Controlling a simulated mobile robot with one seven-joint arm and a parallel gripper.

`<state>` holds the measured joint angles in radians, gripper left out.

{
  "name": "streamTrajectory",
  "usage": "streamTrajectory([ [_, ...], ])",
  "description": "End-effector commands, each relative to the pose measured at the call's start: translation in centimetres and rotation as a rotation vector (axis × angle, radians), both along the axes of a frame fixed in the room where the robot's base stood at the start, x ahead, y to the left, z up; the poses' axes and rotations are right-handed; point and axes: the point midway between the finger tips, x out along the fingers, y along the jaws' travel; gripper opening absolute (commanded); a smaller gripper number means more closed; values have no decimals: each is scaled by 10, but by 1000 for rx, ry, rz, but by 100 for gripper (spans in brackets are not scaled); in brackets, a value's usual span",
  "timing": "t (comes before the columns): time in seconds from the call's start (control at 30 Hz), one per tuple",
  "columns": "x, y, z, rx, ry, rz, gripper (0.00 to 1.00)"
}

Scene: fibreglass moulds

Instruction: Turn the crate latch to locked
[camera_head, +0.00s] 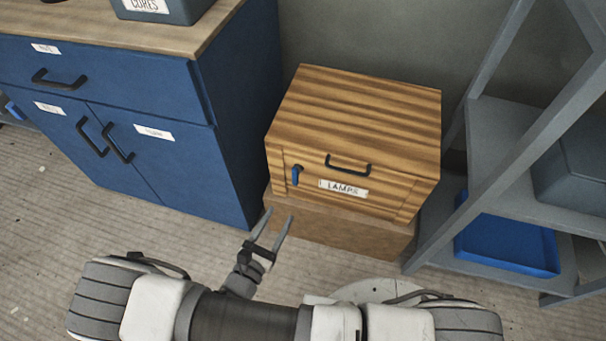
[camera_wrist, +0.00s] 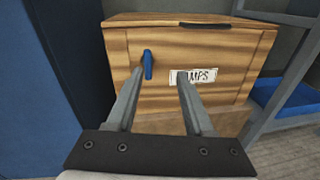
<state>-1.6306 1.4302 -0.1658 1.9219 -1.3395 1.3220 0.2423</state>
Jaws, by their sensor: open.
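The wooden crate (camera_head: 350,120) has a striped grain, a dark handle (camera_head: 348,167) and a white label reading LAMPS (camera_head: 343,187) on its front. The blue latch (camera_head: 296,175) sits at the left of that front, its lever close to upright. In the wrist view the latch (camera_wrist: 148,65) shows just above the left fingertip and the label (camera_wrist: 193,76) is partly covered by the right finger. My gripper (camera_head: 275,220) is open and empty, in front of and below the latch. It appears apart from the crate; the exact gap cannot be told.
The crate stands on a brown box (camera_head: 340,236). A blue cabinet (camera_head: 233,130) with black handles is close on the left. A grey rack (camera_head: 500,150) with a blue tray (camera_head: 508,245) stands on the right. Floor (camera_head: 190,222) shows between cabinet and arm.

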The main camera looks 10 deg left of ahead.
Motion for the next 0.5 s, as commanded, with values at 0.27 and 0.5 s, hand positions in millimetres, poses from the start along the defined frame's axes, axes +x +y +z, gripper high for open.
streamTrajectory([
  [0.27,-13,10,-39,-84,-26,160,52],
  [0.5,16,7,-41,-87,-27,157,52],
])
